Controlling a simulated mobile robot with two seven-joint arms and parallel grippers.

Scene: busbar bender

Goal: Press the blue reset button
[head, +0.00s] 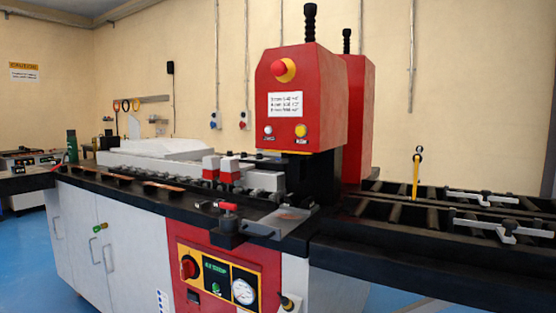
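The red bender head (315,95) stands at the centre of the head view. On its front face are a red mushroom button on a yellow collar (283,70), a white label (286,104), a small pale round button (268,130) at lower left and a yellow button (300,130) at lower right. The pale button may be the blue one; its colour is too small to tell. A lower red panel has a red rotary switch (188,267), a green-lit display (216,275) and a round gauge (243,291). Neither of my grippers is in view.
The machine's black bed (130,189) extends left and a dark roller table (430,215) extends right. A red-handled clamp (228,209) stands on the bed's front edge. A white cabinet (85,235) is below. Blue floor (30,262) shows at left.

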